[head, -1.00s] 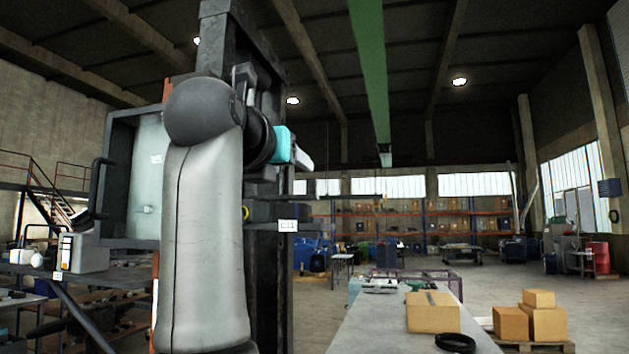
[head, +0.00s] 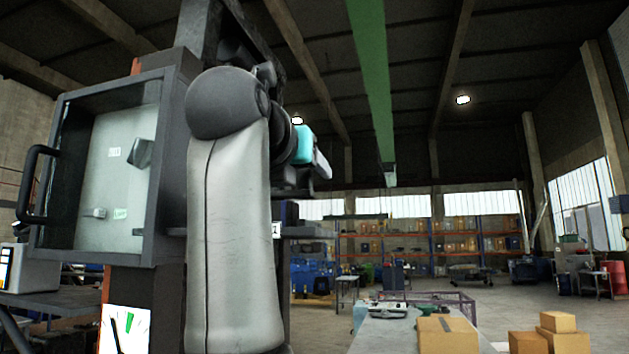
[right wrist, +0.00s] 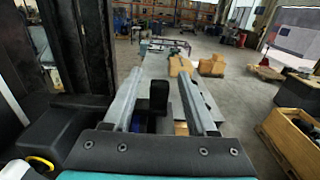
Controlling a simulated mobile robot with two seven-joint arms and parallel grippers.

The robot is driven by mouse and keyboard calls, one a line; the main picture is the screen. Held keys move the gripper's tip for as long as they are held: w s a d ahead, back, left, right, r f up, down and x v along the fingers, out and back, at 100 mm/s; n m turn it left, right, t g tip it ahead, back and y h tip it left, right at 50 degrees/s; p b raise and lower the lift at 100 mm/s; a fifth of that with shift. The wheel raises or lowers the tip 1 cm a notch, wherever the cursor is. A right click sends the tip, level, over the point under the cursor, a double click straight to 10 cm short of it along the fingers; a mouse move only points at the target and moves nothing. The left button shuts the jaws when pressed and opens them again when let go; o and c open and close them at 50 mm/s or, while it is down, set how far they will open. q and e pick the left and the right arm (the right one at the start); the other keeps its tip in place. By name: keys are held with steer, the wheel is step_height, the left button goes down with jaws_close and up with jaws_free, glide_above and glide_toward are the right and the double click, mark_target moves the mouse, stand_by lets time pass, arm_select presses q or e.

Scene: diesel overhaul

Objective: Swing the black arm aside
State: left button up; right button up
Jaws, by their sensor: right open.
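A dark horizontal bar (head: 306,232), which looks like the black arm, juts right from behind my right arm in the head view; its root is hidden. My right gripper (head: 322,172) is above this bar, partly hidden by its own wrist. In the right wrist view, the right gripper (right wrist: 160,77) is open, its two grey fingers apart. A black upright block (right wrist: 158,96) shows between the fingers; I cannot tell whether it is part of the black arm or whether the fingers touch it. My left gripper is out of view.
A glass-fronted cabinet (head: 150,92) with a black handle (head: 33,186) stands left of my right arm. A dark post (right wrist: 93,45) is close on the left in the wrist view.

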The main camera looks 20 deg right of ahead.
steer(key=shift+w, duration=0.15)
steer(key=shift+c, duration=0.3)
jaws_close()
stand_by(1.1)
